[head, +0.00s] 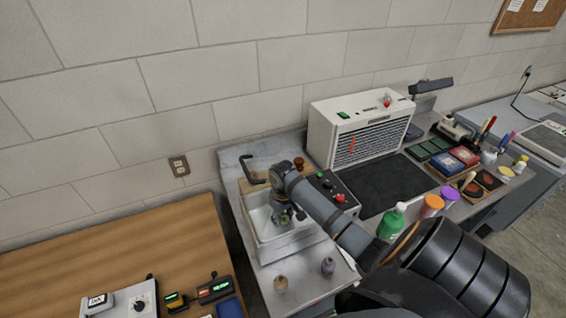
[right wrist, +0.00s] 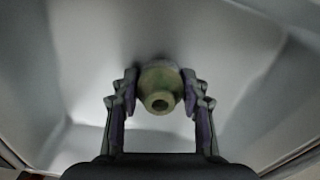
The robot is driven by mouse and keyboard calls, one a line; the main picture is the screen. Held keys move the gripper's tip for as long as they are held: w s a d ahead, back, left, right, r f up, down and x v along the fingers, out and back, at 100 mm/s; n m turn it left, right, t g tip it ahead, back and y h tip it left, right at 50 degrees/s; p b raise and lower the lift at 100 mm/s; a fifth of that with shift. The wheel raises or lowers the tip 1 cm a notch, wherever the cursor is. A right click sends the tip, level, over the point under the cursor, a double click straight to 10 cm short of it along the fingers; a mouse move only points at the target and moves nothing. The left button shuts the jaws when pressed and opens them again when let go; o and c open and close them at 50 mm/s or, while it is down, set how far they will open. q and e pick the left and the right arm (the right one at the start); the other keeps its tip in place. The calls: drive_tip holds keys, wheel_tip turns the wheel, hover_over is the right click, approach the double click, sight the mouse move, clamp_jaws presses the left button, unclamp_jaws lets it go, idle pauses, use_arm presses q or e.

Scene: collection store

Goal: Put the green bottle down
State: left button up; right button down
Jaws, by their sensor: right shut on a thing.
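My right gripper (head: 286,213) reaches down into the white sink basin (head: 264,250). In the right wrist view its two fingers (right wrist: 160,98) are closed on the sides of the green bottle (right wrist: 160,84), a small olive-green one whose round mouth faces the camera. The bottle shows only as a small dark green patch between the fingers in the head view. Grey-white basin walls surround it in the wrist view; I cannot tell whether its base touches the basin floor. My left gripper is not in view.
A larger green bottle with a white top (head: 391,222) stands right of my forearm. A black faucet (head: 250,170) rises behind the basin; a white machine (head: 360,130) stands behind.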

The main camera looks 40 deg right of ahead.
sight(283, 214)
drive_tip(key=c, duration=1.2)
unclamp_jaws()
drive_tip(key=shift+f, duration=0.1)
drive_tip(key=o, duration=0.4)
wheel_tip(283, 214, up, 10)
drive_tip(key=shift+w+d+f+b, duration=0.1)
drive_tip(key=shift+f+b, duration=0.15)
drive_tip(key=shift+b, duration=0.95)
wheel_tip(283, 214, up, 2)
drive_tip(key=shift+r+p, duration=0.1)
drive_tip(key=shift+p, duration=0.7)
drive_tip(key=shift+r+p, duration=0.35)
drive_tip(key=shift+r, duration=0.05)
drive_tip(key=shift+f, duration=0.1)
